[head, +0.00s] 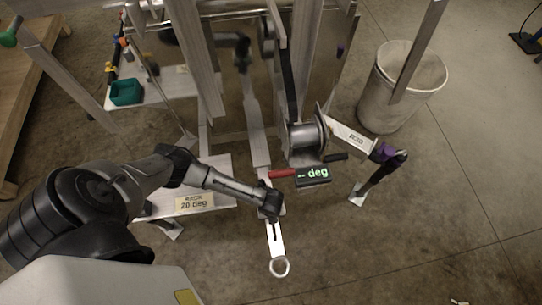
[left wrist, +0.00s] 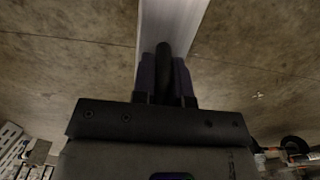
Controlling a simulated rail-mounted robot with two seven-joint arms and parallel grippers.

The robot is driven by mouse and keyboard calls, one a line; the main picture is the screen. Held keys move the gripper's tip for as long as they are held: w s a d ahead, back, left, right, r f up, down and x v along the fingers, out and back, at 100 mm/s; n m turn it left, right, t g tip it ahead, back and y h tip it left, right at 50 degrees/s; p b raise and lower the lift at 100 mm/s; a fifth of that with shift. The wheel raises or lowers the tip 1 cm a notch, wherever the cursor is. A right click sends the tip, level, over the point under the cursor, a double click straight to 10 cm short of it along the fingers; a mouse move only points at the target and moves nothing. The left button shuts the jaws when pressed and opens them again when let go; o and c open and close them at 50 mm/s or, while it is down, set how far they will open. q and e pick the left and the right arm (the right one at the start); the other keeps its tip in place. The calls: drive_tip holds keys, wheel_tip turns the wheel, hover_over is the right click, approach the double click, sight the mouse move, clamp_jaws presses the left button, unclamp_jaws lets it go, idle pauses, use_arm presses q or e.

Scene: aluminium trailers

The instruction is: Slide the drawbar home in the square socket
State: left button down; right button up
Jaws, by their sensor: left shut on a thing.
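The drawbar (head: 277,240) is a flat silver bar with a ring at its near end, at the lower middle of the head view. My left gripper (head: 272,213) is shut on it, between the ring and the trailer. The drawbar also shows as a pale bar in the left wrist view (left wrist: 172,22), between the fingers of my left gripper (left wrist: 165,80). Beyond the gripper, a pale square beam (head: 257,135) runs back in line with the bar. The socket mouth is hidden behind my gripper, so I cannot tell how far the bar sits in it. My right gripper is not in view.
A winch drum (head: 303,138) and a display reading "-- deg" (head: 313,174) are right of the beam. A "20 deg" label (head: 194,203) lies left. A grey bin (head: 402,85) stands back right. The floor around the ring is clear.

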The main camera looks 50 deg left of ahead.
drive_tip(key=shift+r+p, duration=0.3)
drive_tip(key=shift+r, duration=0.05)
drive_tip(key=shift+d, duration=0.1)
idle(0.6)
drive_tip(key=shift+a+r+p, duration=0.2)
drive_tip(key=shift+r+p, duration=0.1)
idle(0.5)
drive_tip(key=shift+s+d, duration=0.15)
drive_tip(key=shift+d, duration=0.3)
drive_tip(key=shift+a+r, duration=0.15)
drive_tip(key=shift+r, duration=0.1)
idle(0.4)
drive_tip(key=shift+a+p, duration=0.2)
drive_tip(key=shift+p, duration=0.1)
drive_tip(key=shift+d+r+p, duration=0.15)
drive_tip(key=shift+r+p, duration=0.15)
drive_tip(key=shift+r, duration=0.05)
idle(0.4)
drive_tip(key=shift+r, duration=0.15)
idle(0.6)
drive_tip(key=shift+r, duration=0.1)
idle(0.7)
